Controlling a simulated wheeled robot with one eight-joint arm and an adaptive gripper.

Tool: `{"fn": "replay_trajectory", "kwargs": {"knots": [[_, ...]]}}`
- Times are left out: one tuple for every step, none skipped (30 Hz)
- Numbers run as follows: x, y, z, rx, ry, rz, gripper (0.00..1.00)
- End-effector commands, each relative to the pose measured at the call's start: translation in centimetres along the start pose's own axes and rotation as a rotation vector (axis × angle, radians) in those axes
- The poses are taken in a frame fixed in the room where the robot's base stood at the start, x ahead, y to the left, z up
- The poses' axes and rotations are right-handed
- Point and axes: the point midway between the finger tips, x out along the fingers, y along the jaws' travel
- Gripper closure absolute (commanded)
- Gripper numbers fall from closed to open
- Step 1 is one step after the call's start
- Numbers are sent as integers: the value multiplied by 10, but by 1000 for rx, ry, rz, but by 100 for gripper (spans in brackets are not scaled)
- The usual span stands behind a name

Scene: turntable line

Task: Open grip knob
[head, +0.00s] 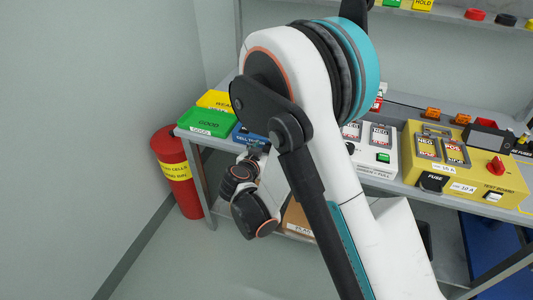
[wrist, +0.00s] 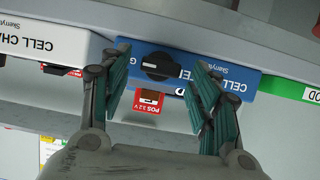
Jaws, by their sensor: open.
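A black knob (wrist: 157,66) with a white mark line sits on the front of the blue cell tester (wrist: 238,86) in the wrist view, whose lettering is upside down. My gripper (wrist: 161,57) is open, with one finger on each side of the knob. Gaps show between the knob and both fingers, and I cannot tell whether the fingertips reach its depth. In the head view the blue tester (head: 243,138) shows beside the green tray, partly behind my arm. The knob and my gripper are hidden there.
A red cell (wrist: 149,101) shows by the tester between my fingers. The white cell charger (wrist: 40,45) is close on the left, the green tray (wrist: 290,88) on the right.

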Motion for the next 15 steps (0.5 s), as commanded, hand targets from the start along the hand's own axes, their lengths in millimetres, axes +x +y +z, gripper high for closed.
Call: {"fn": "replay_trajectory", "kwargs": {"knots": [[3,0,0,0,0,1,43],[4,0,0,0,0,0,43],[5,0,0,0,0,0,43],[5,0,0,0,0,0,43],[5,0,0,0,0,0,43],[5,0,0,0,0,0,43],[5,0,0,0,0,0,43],[5,0,0,0,0,0,43],[5,0,0,0,0,0,43],[5,0,0,0,0,0,43],[5,0,0,0,0,0,46],[5,0,0,0,0,0,55],[5,0,0,0,0,0,61],[5,0,0,0,0,0,68],[5,0,0,0,0,0,77]]}}
